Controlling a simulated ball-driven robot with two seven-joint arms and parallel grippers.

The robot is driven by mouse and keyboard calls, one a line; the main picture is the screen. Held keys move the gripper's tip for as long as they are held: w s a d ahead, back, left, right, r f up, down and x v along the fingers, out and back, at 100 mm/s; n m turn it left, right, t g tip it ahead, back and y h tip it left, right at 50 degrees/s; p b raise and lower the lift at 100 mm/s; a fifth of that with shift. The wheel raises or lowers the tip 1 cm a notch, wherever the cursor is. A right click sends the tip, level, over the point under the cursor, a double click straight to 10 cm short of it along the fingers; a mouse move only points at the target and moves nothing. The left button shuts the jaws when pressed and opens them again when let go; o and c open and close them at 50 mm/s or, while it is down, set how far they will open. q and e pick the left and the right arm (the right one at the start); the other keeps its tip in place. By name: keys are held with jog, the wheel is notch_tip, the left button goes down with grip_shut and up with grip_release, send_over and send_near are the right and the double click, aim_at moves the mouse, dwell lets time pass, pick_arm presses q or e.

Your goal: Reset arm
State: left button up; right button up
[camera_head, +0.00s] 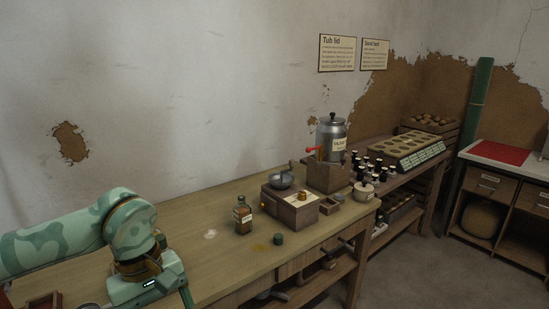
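My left arm, in mottled green, reaches in from the left in the head view and bends down at its wrist above the near left part of the wooden bench. My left gripper (186,297) hangs below the wrist at the bottom edge. One dark green finger shows in part, and the rest is cut off, so its opening and anything in it are hidden. My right arm and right gripper are not in view.
On the bench (215,268) stand a brown bottle (243,217), a small dark green cap (279,239), a wooden grinder box (290,206) and a metal urn (331,138). Several dark bottles and a tray (407,151) sit farther back. Open floor (420,275) lies right.

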pick_arm(q)
jog(key=w+d+f+n+t+h, duration=0.1)
jog(key=w+d+f+n+h, duration=0.25)
jog(key=d+n+h, duration=0.4)
jog(key=w+d+f+n+t+h, duration=0.1)
jog(key=w+d+f+n+h, duration=0.2)
jog(key=d+f+n+h, duration=0.45)
jog(key=a+f+n+t+y, duration=0.4)
jog(key=a+f+n+t, duration=0.2)
jog(key=f+n, duration=0.55)
jog(key=a+f+n+t+y, duration=0.45)
jog(key=f+n, duration=0.45)
jog(key=n, duration=0.5)
jog(key=s+a+f+n+g+y, duration=0.25)
jog(key=s+a+f+n, duration=0.3)
jog(key=s+f, duration=0.5)
jog(key=s+a+f+n+g+y, duration=0.1)
jog(key=s+a+f+n+y, duration=0.3)
jog(key=s+f+n, duration=0.45)
jog(key=s+a+f+n+g+y, duration=0.1)
jog(key=s+f+n+g, duration=0.2)
jog(key=s, duration=1.1)
jog(key=s+f+n+g+y, duration=0.1)
jog(key=s+f+n+g, duration=0.2)
jog(key=s, duration=1.2)
jog(key=shift+s+a+f+g, duration=0.25)
jog(key=shift+s+a+g, duration=0.1)
jog(key=shift+g, duration=0.25)
